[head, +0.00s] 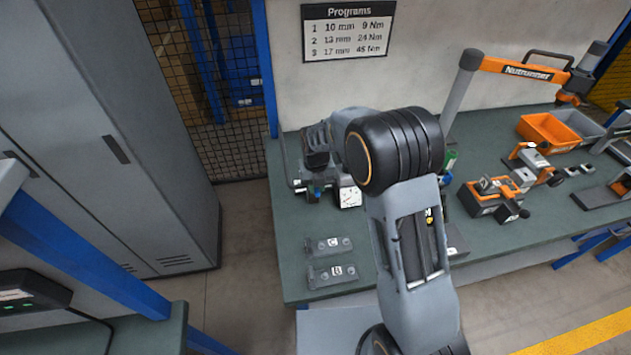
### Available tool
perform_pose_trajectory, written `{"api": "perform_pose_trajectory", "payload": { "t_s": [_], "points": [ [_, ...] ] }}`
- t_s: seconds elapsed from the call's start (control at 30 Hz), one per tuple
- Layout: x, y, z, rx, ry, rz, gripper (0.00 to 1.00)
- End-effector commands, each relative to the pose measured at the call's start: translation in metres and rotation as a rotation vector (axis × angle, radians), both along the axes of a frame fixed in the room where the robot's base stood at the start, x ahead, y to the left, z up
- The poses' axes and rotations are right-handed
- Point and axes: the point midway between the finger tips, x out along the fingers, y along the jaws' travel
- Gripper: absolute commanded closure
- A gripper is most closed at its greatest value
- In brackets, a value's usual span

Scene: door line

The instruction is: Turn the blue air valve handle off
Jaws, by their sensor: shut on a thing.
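My gripper (317,160) is at the back left of the green bench, its dark jaws pointing down among the air fittings. It is shut on what appears to be the blue air valve handle (313,194), of which only small blue bits show just below the jaws. The handle's angle cannot be made out. A round white pressure gauge (350,197) is just right of it. My own arm hides much of the valve and the bench behind it.
Two grey plates marked C (329,246) and B (332,274) lie in front on the bench (300,292). To the right are orange-and-black fixtures (493,198), an orange bin (548,131) and the orange Nutrunner arm (520,70). A grey cabinet (110,130) stands left.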

Motion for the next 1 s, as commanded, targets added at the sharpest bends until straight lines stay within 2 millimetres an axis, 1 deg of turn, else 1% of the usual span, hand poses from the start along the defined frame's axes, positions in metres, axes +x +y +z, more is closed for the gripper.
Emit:
{"api": "perform_pose_trajectory", "payload": {
  "t_s": [0.03, 0.47, 0.5, 0.73, 0.77, 1.0],
  "points": [
    [0.0012, 0.0007, 0.0025, 0.001, -0.005, 0.007, 1.00],
    [0.0008, 0.0016, 0.0013, -0.002, -0.006, 0.015, 1.00],
    [0.0008, 0.0016, 0.0013, -0.002, -0.005, 0.015, 0.79],
    [0.0003, 0.0009, 0.0006, -0.003, -0.003, 0.012, 0.57],
    [0.0003, 0.0009, 0.0006, -0.003, -0.002, 0.012, 0.55],
    [0.0001, 0.0006, 0.0011, -0.003, -0.002, 0.011, 0.55]
  ]
}}
